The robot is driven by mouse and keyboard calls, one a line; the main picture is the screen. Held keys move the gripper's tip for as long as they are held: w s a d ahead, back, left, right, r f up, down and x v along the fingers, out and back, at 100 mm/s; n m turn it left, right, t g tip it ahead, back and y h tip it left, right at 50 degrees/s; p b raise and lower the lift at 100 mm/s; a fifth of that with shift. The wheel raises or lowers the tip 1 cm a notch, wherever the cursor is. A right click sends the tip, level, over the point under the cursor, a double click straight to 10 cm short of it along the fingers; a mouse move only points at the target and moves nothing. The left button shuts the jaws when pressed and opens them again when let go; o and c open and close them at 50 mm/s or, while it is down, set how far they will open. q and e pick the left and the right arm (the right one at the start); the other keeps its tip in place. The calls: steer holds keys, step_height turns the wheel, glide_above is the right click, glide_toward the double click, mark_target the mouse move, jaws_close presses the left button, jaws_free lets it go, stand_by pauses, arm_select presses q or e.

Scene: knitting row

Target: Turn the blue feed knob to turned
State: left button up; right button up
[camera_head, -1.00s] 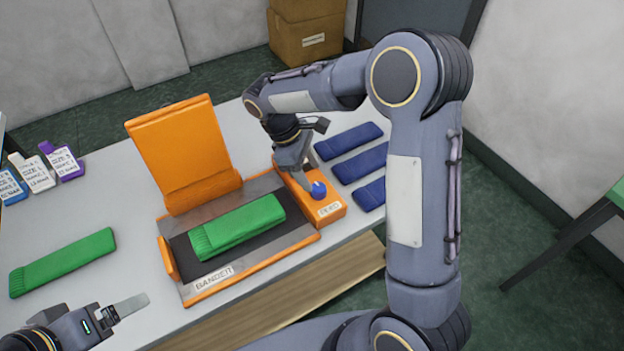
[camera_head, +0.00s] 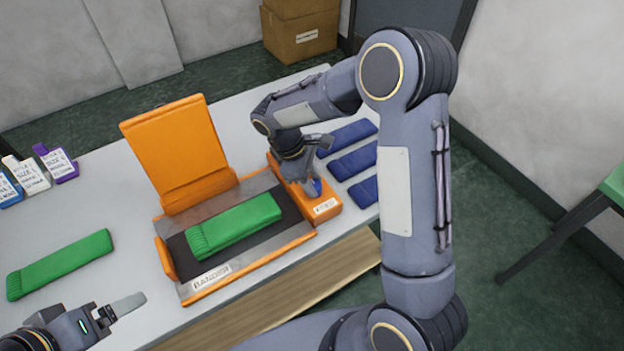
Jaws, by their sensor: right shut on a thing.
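The blue feed knob (camera_head: 316,187) sits on the orange feed box (camera_head: 327,207) at the right side of the bander (camera_head: 211,276). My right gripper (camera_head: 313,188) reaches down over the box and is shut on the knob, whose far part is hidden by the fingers. The bander's orange lid (camera_head: 172,145) stands open, and a folded green knit piece (camera_head: 233,226) lies on its dark bed. My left gripper (camera_head: 126,305) is low at the left, above the table's front; only one finger shows clearly, so its opening cannot be told.
Another green knit piece (camera_head: 59,263) lies on the table at left. Several folded blue pieces (camera_head: 352,161) lie right of the feed box. Labelled tags (camera_head: 57,163) stand at the far left. A wooden strip (camera_head: 275,297) runs along the table's front edge.

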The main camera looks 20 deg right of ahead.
steer(key=shift+m, duration=0.3)
steer(key=m+g+y, duration=0.1)
steer(key=m, duration=0.2)
steer(key=shift+w+d+m, duration=0.1)
steer(key=shift+m, duration=0.3)
steer(key=m+y, duration=0.1)
steer(key=m, duration=0.1)
steer(key=m+y, duration=0.1)
steer(key=m, duration=0.1)
steer(key=shift+d+g, duration=0.15)
steer(key=shift+g, duration=0.15)
steer(key=m, duration=0.2)
steer(key=m+y, duration=0.1)
steer(key=m, duration=0.2)
steer(key=shift+d+y, duration=0.1)
steer(key=shift+y, duration=0.2)
steer(key=shift+d+m+t+y, duration=0.15)
steer(key=shift+m+y, duration=0.25)
steer(key=shift+m, duration=0.7)
steer(key=shift+a+m+t+y, duration=0.1)
steer(key=shift+m+t+y, duration=0.25)
steer(key=shift+m, duration=0.75)
steer(key=o, duration=1)
steer(key=v, duration=0.8)
steer(key=shift+b, duration=0.45)
